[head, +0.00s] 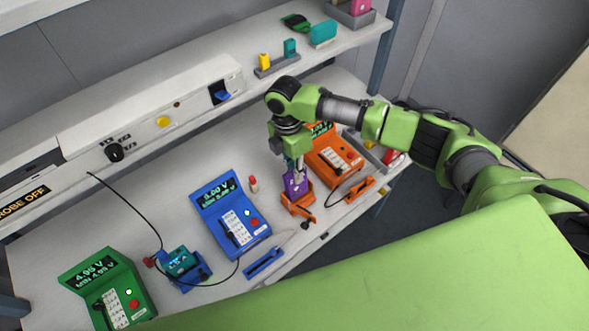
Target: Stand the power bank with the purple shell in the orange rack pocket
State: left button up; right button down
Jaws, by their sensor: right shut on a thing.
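The power bank with the purple shell (293,186) is upright at the orange rack pocket (301,208) near the table's front edge. My right gripper (292,166) points down from above and is shut on the upper part of the power bank. The lower end of the power bank is at the orange pocket, partly hidden by its walls; I cannot tell whether it rests on the pocket's floor. My left gripper is not in view.
An orange tester (338,164) stands just behind and right of the pocket. A blue tester (231,213) is to the left, with a small red-capped item (253,184) between. A blue rack (187,273) and a green tester (107,290) are further left. A shelf (335,50) runs behind.

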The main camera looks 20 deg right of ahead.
jog(key=shift+f, duration=0.7)
jog(key=c, duration=1.9)
grip_release()
jog(key=shift+s, duration=0.1)
jog(key=shift+r, duration=0.1)
notch_tip(320, 180, up, 12)
jog(key=w, duration=0.1)
jog(key=shift+w+a, duration=0.3)
